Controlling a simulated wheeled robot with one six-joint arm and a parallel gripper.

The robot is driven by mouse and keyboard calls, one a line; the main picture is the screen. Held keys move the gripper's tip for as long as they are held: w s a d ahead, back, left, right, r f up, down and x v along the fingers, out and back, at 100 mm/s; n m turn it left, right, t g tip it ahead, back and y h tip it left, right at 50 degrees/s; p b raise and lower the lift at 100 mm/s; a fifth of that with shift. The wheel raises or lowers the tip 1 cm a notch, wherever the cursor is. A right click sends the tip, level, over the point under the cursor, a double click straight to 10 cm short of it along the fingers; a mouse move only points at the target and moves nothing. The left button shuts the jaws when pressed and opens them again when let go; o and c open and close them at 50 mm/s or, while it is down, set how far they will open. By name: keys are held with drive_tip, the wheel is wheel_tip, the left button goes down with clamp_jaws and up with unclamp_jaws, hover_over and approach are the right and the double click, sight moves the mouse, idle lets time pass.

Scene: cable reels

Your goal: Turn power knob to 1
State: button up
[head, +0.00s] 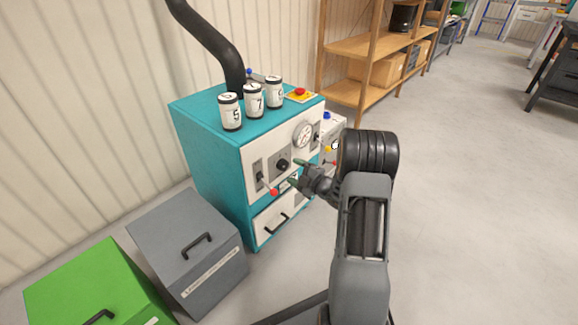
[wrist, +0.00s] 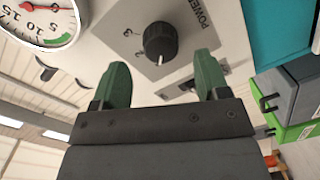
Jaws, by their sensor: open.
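The power knob (head: 282,163) is a round black dial on a grey plate on the teal cabinet's white front panel. In the wrist view the knob (wrist: 160,41) has a white pointer line at its lower edge. Printed numbers and the word POWER (wrist: 203,16) show on its plate; the number that the pointer marks cannot be told. My gripper (head: 293,168) has green fingertips and is open in front of the panel. In the wrist view its fingertips (wrist: 160,72) are spread, with the knob ahead of the gap between them. Nothing is between the fingers.
A round gauge (head: 303,135) sits above right. Several white canisters (head: 253,101) stand on the cabinet top (head: 205,103). Grey (head: 165,222) and green (head: 75,285) bins stand at the left. Open floor lies right.

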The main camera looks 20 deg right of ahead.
drive_tip(key=p+v, duration=0.2)
drive_tip(key=v, duration=0.7)
drive_tip(key=shift+s, duration=0.25)
drive_tip(key=shift+d, duration=0.15)
